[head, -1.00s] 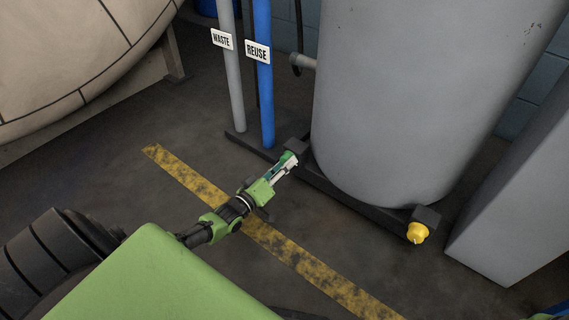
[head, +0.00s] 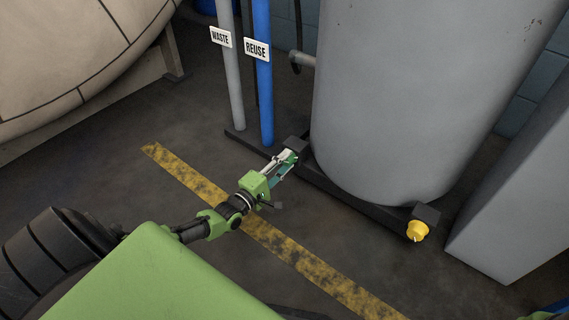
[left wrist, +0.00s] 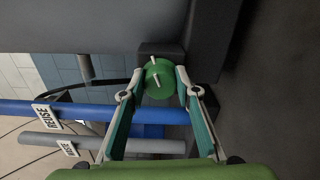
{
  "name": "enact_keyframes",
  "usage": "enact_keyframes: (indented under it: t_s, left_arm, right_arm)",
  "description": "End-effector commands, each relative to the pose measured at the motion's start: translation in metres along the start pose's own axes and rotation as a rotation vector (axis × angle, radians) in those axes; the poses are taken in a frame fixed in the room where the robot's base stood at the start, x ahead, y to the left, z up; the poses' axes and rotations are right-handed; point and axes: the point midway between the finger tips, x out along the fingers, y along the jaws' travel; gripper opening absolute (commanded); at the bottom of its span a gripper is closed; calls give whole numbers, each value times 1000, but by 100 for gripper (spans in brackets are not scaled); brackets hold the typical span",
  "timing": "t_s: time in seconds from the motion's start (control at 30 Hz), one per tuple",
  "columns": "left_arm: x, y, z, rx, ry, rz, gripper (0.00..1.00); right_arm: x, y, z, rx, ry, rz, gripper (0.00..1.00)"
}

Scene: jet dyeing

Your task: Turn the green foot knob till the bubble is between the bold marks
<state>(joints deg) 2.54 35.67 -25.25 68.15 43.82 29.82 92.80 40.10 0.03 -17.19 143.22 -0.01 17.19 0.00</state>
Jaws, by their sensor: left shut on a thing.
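The green foot knob (left wrist: 159,79) shows in the left wrist view, round with a pale mark on its face. It sits on a dark block at the tank's base frame. My left gripper (left wrist: 160,80) is shut on it, one finger on each side. In the head view my left gripper (head: 291,157) reaches the dark foot block, and its fingers mostly hide the knob. The bubble and the bold marks cannot be made out in these frames.
A large grey tank (head: 400,100) stands on a dark base frame (head: 350,194). A yellow knob (head: 417,231) is at its right corner. Grey WASTE (head: 232,90) and blue REUSE (head: 264,90) pipes stand behind my left gripper. A grey cabinet (head: 515,200) is at right. Floor beside the yellow stripe (head: 190,177) is clear.

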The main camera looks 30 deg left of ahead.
Motion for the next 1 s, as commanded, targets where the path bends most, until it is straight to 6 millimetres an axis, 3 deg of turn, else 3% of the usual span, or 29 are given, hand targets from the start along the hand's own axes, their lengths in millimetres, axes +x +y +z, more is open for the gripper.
enact_keyframes:
  t_s: [0.43, 1.0]
  left_arm:
    - [-1, 0, -1, -262, 1, -2, 8]
    - [-1, 0, -1, -314, 1, -3, 8]
  right_arm:
    - [-7, -2, -2, 0, 0, 0, 40]
    - [-8, -2, -3, 0, 1, 0, 40]
